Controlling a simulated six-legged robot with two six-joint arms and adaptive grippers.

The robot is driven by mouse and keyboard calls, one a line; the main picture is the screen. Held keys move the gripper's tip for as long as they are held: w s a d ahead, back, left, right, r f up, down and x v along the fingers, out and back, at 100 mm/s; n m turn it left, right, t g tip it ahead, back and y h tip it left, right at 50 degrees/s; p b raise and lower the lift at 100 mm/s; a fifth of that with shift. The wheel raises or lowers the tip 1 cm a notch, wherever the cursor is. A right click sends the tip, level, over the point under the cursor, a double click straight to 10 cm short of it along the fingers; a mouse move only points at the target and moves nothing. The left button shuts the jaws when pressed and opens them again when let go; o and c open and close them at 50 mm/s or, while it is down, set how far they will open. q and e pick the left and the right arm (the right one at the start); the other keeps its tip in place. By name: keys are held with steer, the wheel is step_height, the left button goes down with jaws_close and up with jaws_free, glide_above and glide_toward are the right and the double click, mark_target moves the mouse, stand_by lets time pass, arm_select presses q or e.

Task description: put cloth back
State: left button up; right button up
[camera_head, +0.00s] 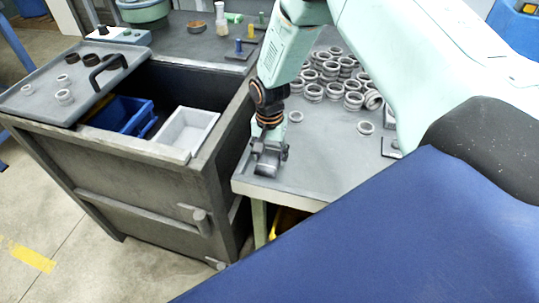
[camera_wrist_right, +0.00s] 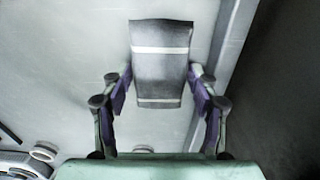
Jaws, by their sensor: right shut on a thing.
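The cloth (camera_wrist_right: 160,65) is a dark grey folded piece with two pale stripes. In the right wrist view it sits between the two purple finger pads of my right gripper (camera_wrist_right: 161,92), which is shut on it. In the head view, my right gripper (camera_head: 269,150) points down at the near left corner of the grey worktable (camera_head: 300,178), and the cloth shows small and dark (camera_head: 267,163) between its fingers. I cannot tell whether the cloth touches the tabletop. My left gripper is not in view.
Many metal rings (camera_head: 352,100) crowd the table behind the gripper, with a loose ring (camera_head: 295,117) nearby. To the left stands a dark cabinet with an open top, holding a blue bin (camera_head: 122,114) and a white bin (camera_head: 186,130). A tray lid (camera_head: 50,98) with a black handle lies at its left.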

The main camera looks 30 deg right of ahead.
mark_target(270, 158)
steer(key=shift+s+a, duration=0.1)
steer(key=shift+s, duration=0.1)
steer(key=o, duration=0.8)
steer(key=shift+w+f, duration=0.15)
steer(key=shift+r, duration=0.2)
steer(key=shift+r, duration=0.25)
steer(key=shift+r+p, duration=1.3)
steer(key=shift+r, duration=4.55)
